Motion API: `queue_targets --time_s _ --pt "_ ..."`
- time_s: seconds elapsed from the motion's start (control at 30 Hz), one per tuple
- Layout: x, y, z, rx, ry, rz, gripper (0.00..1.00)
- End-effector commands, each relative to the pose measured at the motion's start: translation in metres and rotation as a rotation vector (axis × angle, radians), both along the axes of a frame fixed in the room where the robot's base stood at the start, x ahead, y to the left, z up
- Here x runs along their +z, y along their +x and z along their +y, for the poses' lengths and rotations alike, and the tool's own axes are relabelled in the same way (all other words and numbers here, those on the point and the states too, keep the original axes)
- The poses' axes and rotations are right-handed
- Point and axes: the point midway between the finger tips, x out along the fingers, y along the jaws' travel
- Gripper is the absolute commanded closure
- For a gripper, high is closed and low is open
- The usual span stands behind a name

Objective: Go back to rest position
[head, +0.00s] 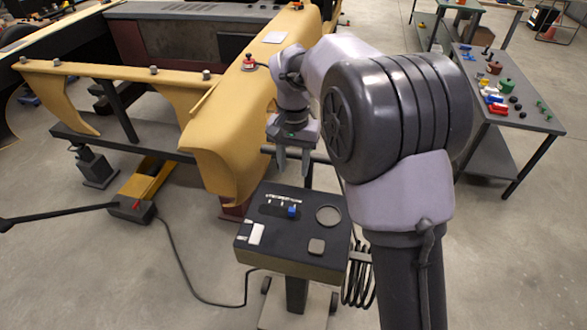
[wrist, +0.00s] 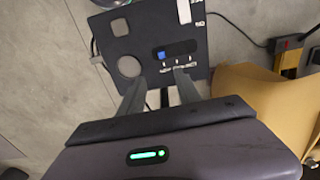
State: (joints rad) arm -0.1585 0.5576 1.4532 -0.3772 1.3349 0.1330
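My gripper (head: 292,157) hangs fingers down above the far side of a dark control box (head: 272,257) on a stand. In the wrist view my gripper (wrist: 158,82) has its two fingers apart with nothing between them. The box's panel carries a blue slider knob (head: 292,211) in a slot with white marks, a round ring, a square pad and a white switch plate. The blue knob also shows in the wrist view (wrist: 161,55), beyond the fingertips and apart from them.
A yellow car body shell (head: 225,130) stands left of and behind the box, with a red-topped button (head: 249,60) on it. A grey workbench (head: 530,115) with coloured parts is at the right. A cable (head: 185,260) runs over the floor. Open floor lies at the lower left.

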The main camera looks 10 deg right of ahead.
Motion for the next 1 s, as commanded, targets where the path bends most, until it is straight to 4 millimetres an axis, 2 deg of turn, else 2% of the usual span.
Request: queue_targets --time_s 0.27,0.37,0.47,0.5,0.57,0.6,0.7,0.8,0.9,1.0 --pt "-0.001 0.0 0.0 0.0 0.0 0.0 0.6" --pt "0.008 -0.007 -0.003 -0.001 0.01 -0.017 0.6" --pt "0.041 -0.043 -0.013 -0.003 0.047 -0.091 0.6" --pt "0.056 -0.067 -0.019 -0.006 0.066 -0.134 0.6" --pt "0.072 -0.109 -0.027 -0.008 0.096 -0.204 0.6" --pt "0.077 -0.138 -0.031 -0.011 0.115 -0.252 0.6" --pt "0.074 -0.203 -0.038 -0.018 0.15 -0.363 0.6" --pt "0.057 -0.249 -0.041 -0.023 0.17 -0.447 0.6" --pt "0.043 -0.273 -0.042 -0.029 0.179 -0.496 0.6" --pt "0.038 -0.281 -0.042 -0.03 0.182 -0.515 0.6"
